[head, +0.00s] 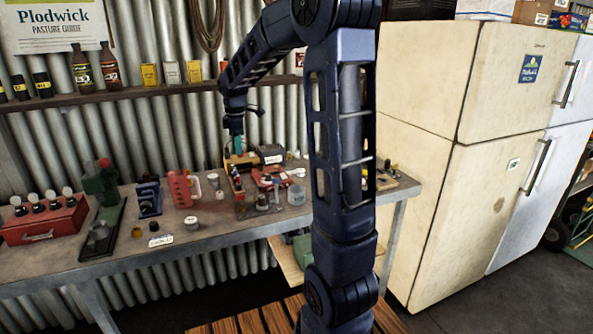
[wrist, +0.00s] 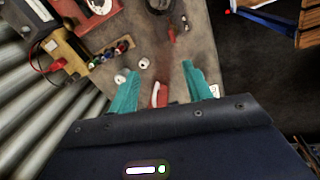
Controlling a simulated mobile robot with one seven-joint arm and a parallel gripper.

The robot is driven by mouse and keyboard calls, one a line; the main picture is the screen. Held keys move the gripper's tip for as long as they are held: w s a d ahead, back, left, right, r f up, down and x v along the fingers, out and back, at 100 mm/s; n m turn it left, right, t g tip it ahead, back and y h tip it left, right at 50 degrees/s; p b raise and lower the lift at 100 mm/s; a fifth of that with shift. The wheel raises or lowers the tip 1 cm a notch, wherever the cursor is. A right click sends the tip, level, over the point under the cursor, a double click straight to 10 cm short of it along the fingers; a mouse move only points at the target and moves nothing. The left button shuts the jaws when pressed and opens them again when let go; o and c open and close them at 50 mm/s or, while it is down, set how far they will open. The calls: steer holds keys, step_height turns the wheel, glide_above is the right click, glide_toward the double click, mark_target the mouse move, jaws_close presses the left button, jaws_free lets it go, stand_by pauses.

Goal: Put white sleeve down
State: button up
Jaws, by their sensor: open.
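My gripper (wrist: 160,70) shows in the wrist view as two teal fingers standing apart, with bare bench between their tips. In the head view my gripper (head: 237,142) is over the back of the workbench (head: 225,228). In the wrist view a small white round piece (wrist: 144,63) lies near the left fingertip, and a second white piece (wrist: 120,79) lies just outside the left finger. Either could be the white sleeve; I cannot tell which. A red and white piece (wrist: 159,96) shows between the fingers, close to the palm. I cannot tell whether it touches them.
A yellow box (wrist: 68,52) and a rack of coloured pieces (wrist: 110,52) are left of the fingers in the wrist view.

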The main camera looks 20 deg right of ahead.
steer(key=s+d+r+m+t, duration=0.1)
steer(key=s+d+r+m, duration=0.15)
steer(key=s, duration=0.35)
steer(key=s+d+r+m, duration=0.1)
steer(key=s+d+m, duration=0.15)
steer(key=s, duration=0.35)
steer(key=s+d+r+m+t, duration=0.1)
steer(key=s+r+m, duration=0.15)
steer(key=s, duration=0.35)
steer(key=s+d+f+m, duration=0.1)
steer(key=s+f+m, duration=0.1)
steer(key=s+m, duration=0.2)
steer(key=s+d+f+m+t, duration=0.1)
steer(key=s+m, duration=0.3)
steer(key=s, duration=0.6)
steer(key=shift+d+f, duration=0.4)
steer(key=shift+d, duration=0.2)
